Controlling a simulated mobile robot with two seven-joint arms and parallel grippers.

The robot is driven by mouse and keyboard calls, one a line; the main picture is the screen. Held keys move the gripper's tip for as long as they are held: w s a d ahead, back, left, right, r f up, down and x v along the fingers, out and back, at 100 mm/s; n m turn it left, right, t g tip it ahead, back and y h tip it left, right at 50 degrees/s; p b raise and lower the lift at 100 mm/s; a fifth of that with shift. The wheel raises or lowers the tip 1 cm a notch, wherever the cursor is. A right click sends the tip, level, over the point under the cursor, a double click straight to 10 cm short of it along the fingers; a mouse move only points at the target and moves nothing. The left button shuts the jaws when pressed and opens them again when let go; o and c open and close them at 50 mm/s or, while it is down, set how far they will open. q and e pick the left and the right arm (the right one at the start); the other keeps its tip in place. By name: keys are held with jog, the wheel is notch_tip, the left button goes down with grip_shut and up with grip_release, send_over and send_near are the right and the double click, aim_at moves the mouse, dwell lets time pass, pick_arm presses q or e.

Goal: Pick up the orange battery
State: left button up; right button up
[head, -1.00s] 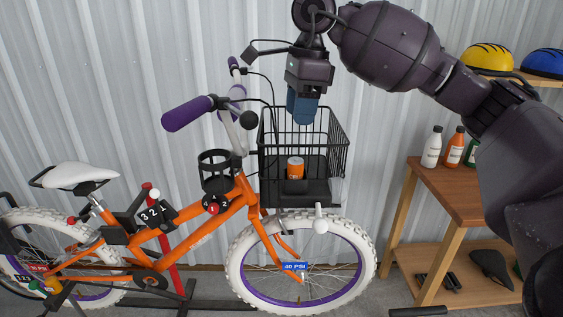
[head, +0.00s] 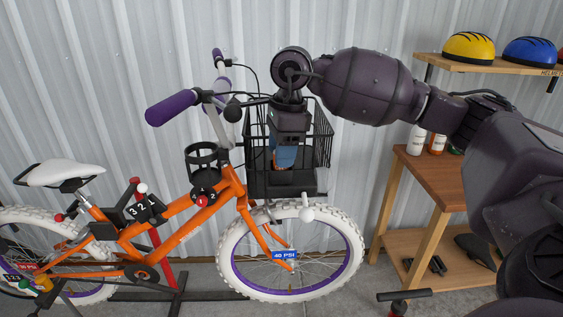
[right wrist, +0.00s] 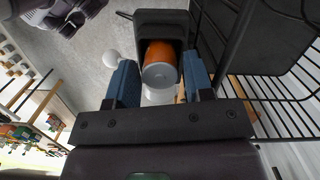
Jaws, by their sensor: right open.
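The orange battery (right wrist: 160,55) with its pale grey end sits in a black holder (right wrist: 160,20) in the right wrist view. In the head view my right gripper (head: 285,160) is down inside the black wire basket (head: 325,150) at the front of the bike and hides most of the battery. In the right wrist view the blue fingers of the right gripper (right wrist: 158,85) are apart, one on each side of the battery's near end. I cannot tell whether either finger touches it. My left gripper is not in view.
The basket's wire walls stand close around the right gripper. The orange bike (head: 165,240) with purple grips stands before a corrugated wall. A wooden workbench (head: 450,180) with bottles is at the right, under a shelf (head: 490,66) with helmets.

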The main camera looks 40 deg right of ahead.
jog(key=shift+f, duration=0.2)
jog(key=c, duration=0.6)
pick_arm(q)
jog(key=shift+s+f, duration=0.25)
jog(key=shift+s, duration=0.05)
pick_arm(e)
jog(key=shift+c, duration=0.7)
jog(key=shift+r, duration=0.15)
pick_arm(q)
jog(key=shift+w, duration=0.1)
pick_arm(e)
notch_tip(320, 180, up, 20)
